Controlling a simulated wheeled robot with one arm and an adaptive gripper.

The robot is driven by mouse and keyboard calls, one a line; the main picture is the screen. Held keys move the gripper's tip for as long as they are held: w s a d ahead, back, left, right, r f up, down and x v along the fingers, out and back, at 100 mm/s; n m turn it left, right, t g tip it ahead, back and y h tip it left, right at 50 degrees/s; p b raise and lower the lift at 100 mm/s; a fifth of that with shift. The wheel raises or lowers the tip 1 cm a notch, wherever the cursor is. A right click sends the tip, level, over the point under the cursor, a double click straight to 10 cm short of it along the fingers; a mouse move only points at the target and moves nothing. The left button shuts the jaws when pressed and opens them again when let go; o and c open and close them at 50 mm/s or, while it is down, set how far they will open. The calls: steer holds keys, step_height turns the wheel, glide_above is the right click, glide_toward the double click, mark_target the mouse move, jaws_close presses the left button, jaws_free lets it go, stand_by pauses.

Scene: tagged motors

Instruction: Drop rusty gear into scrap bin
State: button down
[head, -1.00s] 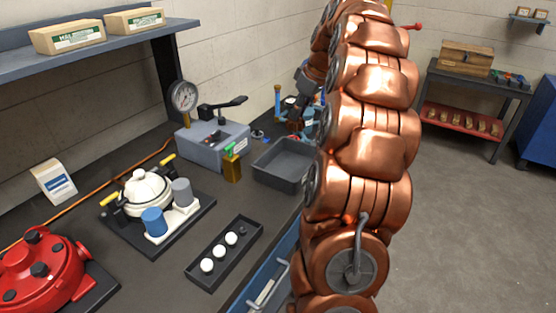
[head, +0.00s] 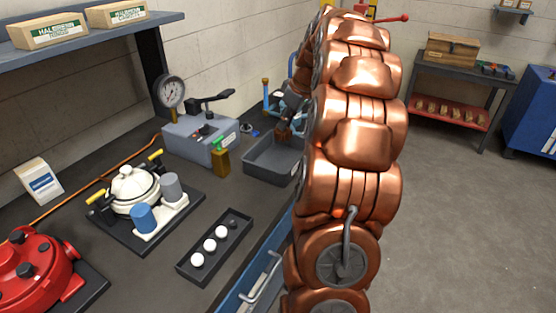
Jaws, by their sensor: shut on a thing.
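My gripper (head: 284,125) is small in the head view, beyond my copper-coloured arm, which hides part of it. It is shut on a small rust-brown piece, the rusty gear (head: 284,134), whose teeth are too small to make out. The gear appears above the far part of a dark grey open tray (head: 262,173), the likely scrap bin, on the bench. My arm covers the tray's right side. The inside that shows looks empty.
A grey block with a gauge and black lever (head: 200,138) stands left of the tray, with a brass-and-green piece (head: 221,158) beside it. Nearer are a white motor (head: 134,185), a red motor (head: 32,270) and a ball tray (head: 215,246). Open floor lies right.

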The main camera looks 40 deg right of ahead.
steer(key=c, duration=1.1)
jaws_free()
steer(key=shift+o, duration=0.2)
steer(key=shift+r, duration=0.1)
steer(key=v, duration=1.1)
steer(key=shift+r, duration=0.35)
steer(key=shift+s, duration=0.1)
steer(key=s+a+f+g+y, duration=0.1)
steer(key=a+f+g, duration=0.15)
steer(key=a, duration=1.05)
steer(key=s+a+f+g, duration=0.1)
steer(key=s+a+f, duration=0.15)
steer(key=a, duration=0.95)
steer(key=s+a+f+g, duration=0.1)
steer(key=s+a+f, duration=0.3)
steer(key=s, duration=0.3)
steer(key=s+a+f+m+g+h, duration=0.1)
steer(key=s+a+f, duration=0.3)
steer(key=s, duration=0.3)
steer(key=s+a+f+m+g+p, duration=0.1)
steer(key=s+a+f, duration=0.4)
steer(key=s, duration=0.2)
steer(key=shift+s+h, duration=0.3)
steer(key=shift+h, duration=0.1)
